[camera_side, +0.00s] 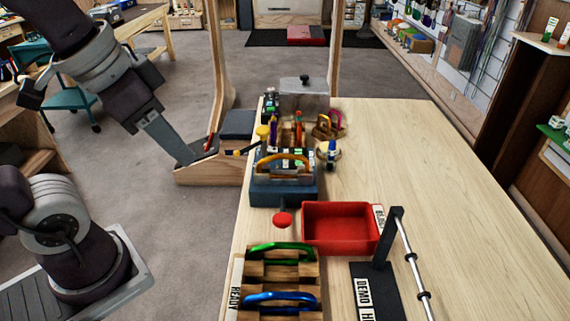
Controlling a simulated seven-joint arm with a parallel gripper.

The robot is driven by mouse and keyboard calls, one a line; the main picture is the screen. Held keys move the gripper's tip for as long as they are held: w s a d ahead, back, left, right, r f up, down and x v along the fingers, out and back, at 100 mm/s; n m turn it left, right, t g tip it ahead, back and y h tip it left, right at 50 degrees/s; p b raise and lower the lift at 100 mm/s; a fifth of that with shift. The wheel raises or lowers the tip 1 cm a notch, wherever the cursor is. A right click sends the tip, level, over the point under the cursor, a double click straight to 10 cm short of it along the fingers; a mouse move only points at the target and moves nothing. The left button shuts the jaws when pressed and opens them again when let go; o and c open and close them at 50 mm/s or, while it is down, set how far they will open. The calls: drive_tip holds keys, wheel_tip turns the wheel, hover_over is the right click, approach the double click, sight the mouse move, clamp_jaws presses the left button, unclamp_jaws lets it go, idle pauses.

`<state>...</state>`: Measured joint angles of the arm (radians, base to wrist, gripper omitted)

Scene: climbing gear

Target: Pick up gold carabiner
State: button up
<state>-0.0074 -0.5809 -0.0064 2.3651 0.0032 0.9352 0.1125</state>
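A gold carabiner (283,158) lies across the top of a blue block-shaped holder (282,192) near the table's left edge. Its arched upper bar shows; its lower part is hidden by the holder or too small to make out. My gripper (200,152) points down to the right, left of the table and apart from the carabiner. Its fingertips are small and dark, so I cannot tell whether they are open or shut. I see nothing clearly held in it.
A wooden rack (283,283) holds a green carabiner (282,250) and a blue carabiner (279,298). A red tray (340,225), a red knob (282,218) and a black stand with a rail (386,240) are nearby. Small gear crowds behind the holder. The table's right side is clear.

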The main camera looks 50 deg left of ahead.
drive_tip(key=w+m+g, duration=0.2)
drive_tip(key=w+m, duration=0.2)
drive_tip(key=w, duration=0.7)
drive_tip(key=m+g, duration=0.3)
drive_tip(key=m, duration=0.1)
hover_over(285, 154)
drive_tip(key=f, duration=0.7)
drive_tip(key=shift+s+a+f, duration=0.15)
drive_tip(key=shift+a+f, duration=0.05)
drive_tip(key=f, duration=0.6)
drive_tip(key=shift+d+f, duration=0.2)
drive_tip(key=shift+d, duration=0.05)
drive_tip(key=shift+f, duration=0.45)
clamp_jaws()
drive_tip(key=shift+w, duration=0.2)
